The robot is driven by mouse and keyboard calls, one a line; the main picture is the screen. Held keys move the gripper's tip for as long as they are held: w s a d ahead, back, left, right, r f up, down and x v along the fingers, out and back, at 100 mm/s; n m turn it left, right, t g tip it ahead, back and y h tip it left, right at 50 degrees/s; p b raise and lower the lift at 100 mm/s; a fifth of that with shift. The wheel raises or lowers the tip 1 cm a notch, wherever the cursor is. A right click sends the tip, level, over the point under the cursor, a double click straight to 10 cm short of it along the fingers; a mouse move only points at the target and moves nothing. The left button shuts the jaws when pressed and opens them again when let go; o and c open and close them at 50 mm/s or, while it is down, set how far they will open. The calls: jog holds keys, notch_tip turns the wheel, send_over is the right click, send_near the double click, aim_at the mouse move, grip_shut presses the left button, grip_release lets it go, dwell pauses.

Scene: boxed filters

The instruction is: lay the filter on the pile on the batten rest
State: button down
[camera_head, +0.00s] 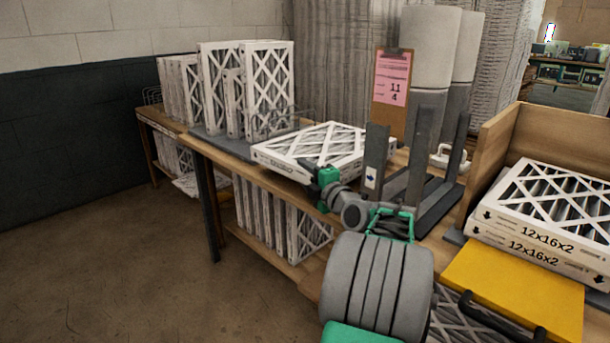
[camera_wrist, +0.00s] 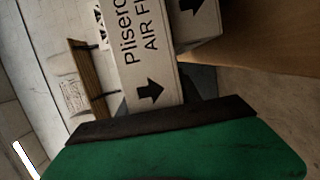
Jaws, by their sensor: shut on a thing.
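The filter (camera_head: 325,148) is a white-framed, pleated panel with a diagonal lattice, lying about level over the middle of the bench. My gripper (camera_head: 325,187) is shut on its near edge at the right. In the wrist view the filter's printed side (camera_wrist: 150,55) rises from behind the green finger with its dark pad (camera_wrist: 165,120). I cannot tell whether the filter touches the bench. The pile (camera_head: 540,235) is at the right, with two filters marked 12x16x2 showing. A dark end of the batten rest (camera_head: 454,237) seems to show under its left corner; the rest is hidden.
Several filters stand upright in a rack (camera_head: 245,90) at the back left. A dark upright fixture (camera_head: 415,185) stands between the held filter and the pile. Wooden panels (camera_head: 490,150) flank the pile behind and left. A yellow board (camera_head: 510,290) lies in front. A clipboard (camera_head: 392,90) stands behind.

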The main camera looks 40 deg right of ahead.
jog(key=c, duration=0.8)
grip_release()
